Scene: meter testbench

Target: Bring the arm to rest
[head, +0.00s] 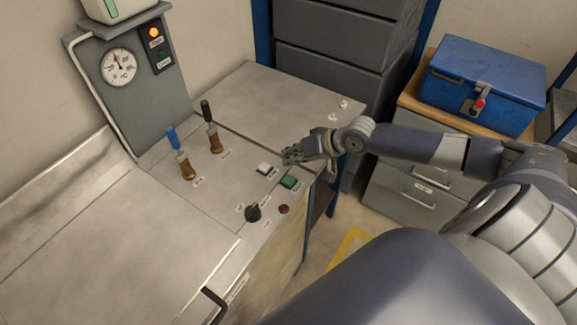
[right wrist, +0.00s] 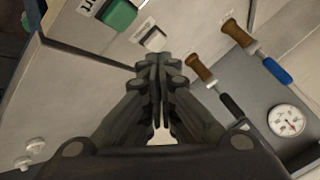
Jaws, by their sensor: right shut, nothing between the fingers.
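My right arm (head: 410,143) reaches in from the right in the head view. Its right gripper (head: 292,157) hangs above the right part of the metal bench, just behind the green button (head: 289,181) and the white button (head: 264,168). In the right wrist view, the right gripper (right wrist: 158,62) has its fingers together with nothing between them. The white button (right wrist: 154,39) and green button (right wrist: 118,14) lie beyond the fingertips there. I cannot tell the exact height of the gripper above the bench. My left gripper is out of view.
Blue (head: 177,146) and black (head: 208,118) handled levers stand on the bench left of the gripper. A dark knob (head: 253,213) and red button (head: 284,209) sit nearer. A gauge panel (head: 150,95) rises behind.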

